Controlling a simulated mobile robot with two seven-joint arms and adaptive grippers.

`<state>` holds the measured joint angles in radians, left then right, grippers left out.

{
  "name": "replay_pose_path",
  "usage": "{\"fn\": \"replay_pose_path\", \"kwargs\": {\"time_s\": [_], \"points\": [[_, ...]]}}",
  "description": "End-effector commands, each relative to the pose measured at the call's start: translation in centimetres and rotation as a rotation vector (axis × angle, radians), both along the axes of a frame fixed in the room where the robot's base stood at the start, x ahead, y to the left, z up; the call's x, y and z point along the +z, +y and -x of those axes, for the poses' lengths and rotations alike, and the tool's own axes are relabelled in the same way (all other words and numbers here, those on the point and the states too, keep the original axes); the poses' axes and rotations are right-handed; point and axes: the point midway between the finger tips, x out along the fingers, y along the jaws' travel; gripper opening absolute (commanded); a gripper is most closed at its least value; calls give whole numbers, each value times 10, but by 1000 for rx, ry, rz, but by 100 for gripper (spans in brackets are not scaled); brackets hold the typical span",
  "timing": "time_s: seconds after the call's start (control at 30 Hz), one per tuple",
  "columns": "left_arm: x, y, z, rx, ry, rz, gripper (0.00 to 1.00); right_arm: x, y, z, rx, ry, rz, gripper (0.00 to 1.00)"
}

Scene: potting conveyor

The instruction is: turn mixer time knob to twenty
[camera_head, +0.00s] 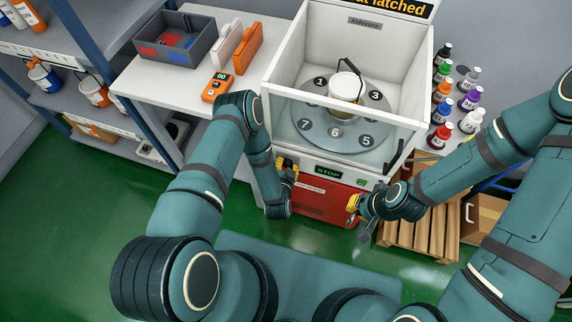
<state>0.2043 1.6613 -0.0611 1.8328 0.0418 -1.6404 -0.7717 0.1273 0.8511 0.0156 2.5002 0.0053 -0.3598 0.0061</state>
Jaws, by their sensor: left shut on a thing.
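The mixer (402,141) is a white cabinet with clear walls and a numbered turntable (307,128) inside. A white pot (346,87) with a black handle stands on the turntable. Below is a front panel with a dark display reading STOP (328,172) and a green button (361,183). My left gripper (288,166) is at the left end of this panel, shut on what appears to be the time knob there. The gripper and arm hide the knob and its setting. My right gripper (366,228) hangs low before the mixer's right front; its fingers are unclear.
A white table (170,88) at left holds a grey bin (199,48), an orange device (217,88) reading 00 and upright panels. Several coloured bottles (443,92) stand right of the mixer. A wooden pallet (414,237) lies at lower right. Shelves stand far left.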

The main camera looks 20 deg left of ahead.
Motion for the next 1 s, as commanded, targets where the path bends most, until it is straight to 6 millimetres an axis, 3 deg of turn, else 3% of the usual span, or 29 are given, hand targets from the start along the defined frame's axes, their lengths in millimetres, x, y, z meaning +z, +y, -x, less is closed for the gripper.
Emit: {"fn": "replay_pose_path", "kwargs": {"time_s": [0.67,0.7,0.8,1.0], "points": [[1,0,-2,1,-8,-67,0,1,0,0,0,-1,0,0],[1,0,-2,0,-9,-67,40,1,0,0,0,-1,0,0],[1,0,-2,0,-8,-67,69,1,0,0,0,-1,0,0],[0,0,-1,1,-5,-67,69,1,0,0,0,-1,0,0]]}}
